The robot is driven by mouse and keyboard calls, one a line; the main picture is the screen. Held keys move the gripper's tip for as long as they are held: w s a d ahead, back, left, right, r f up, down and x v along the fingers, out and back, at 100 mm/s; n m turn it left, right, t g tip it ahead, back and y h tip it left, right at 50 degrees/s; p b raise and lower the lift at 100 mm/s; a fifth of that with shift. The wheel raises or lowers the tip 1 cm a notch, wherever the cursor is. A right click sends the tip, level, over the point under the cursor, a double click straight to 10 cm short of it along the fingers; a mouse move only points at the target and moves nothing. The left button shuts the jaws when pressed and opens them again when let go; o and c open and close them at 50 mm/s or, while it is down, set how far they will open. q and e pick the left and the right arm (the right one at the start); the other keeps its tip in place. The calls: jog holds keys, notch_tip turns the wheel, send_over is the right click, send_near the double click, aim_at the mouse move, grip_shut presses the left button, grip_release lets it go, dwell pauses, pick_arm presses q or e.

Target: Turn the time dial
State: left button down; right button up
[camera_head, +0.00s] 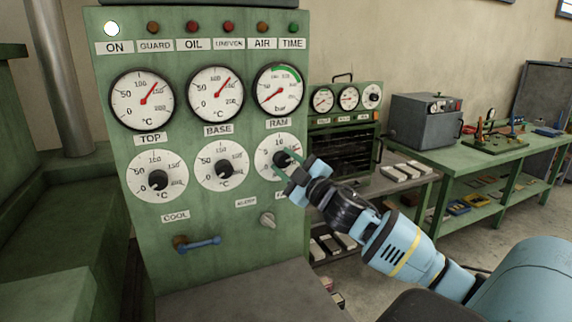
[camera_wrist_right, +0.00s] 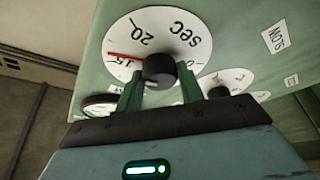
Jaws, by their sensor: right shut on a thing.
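The time dial is a white round face marked "sec" (camera_wrist_right: 185,42) with a black knob (camera_wrist_right: 158,70) at its centre. In the head view it is the rightmost of the lower dials (camera_head: 264,152), partly hidden by my gripper. In the wrist view the red pointer lies near the 15 mark. My right gripper (camera_head: 286,162) is at the panel, its two green fingers on either side of the black knob and shut on it. My left gripper is not in view.
The green panel (camera_head: 220,240) also carries two similar knob dials (camera_head: 158,182), three gauges above, and a row of lamps with the ON lamp (camera_head: 111,28) lit white. A blue lever (camera_head: 203,244) and a small grey knob (camera_head: 267,220) sit below. A green workbench (camera_head: 450,152) stands to the right.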

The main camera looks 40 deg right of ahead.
jog(key=shift+n+g+y, duration=0.3)
jog(key=shift+n+g, duration=0.1)
jog(key=shift+n, duration=1)
jog(key=o, duration=1)
jog(key=shift+s, duration=0.1)
jog(key=shift+s+d+f, duration=0.1)
jog(key=shift+s+f, duration=0.05)
jog(key=shift+s, duration=0.4)
jog(key=shift+s+f, duration=0.15)
jog(key=shift+s, duration=0.35)
jog(key=shift+s+d+f, duration=0.1)
jog(key=shift+s+f, duration=0.1)
jog(key=shift+s, duration=1.2)
jog(key=shift+s+d+f, duration=0.1)
jog(key=shift+s+f, duration=0.05)
jog(key=shift+s, duration=1.2)
